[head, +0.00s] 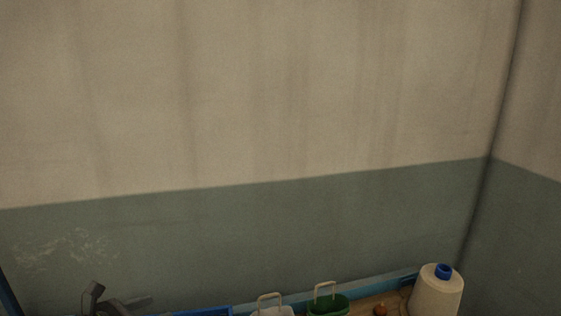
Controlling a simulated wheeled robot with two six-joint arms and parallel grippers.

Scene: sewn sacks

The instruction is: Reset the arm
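A dark grey jointed shape (100,302) shows at the bottom left of the head view, cut off by the lower edge. It looks like part of my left gripper, but too little shows to tell whether it is open or shut or holds anything. My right gripper is not in this view.
Along the bottom edge stand a white container (272,311) and a green container (329,304), each with a pale handle, and a cream cone with a blue top (436,294). A small orange-brown item (380,309) lies between. A two-tone wall (250,230) fills the rest.

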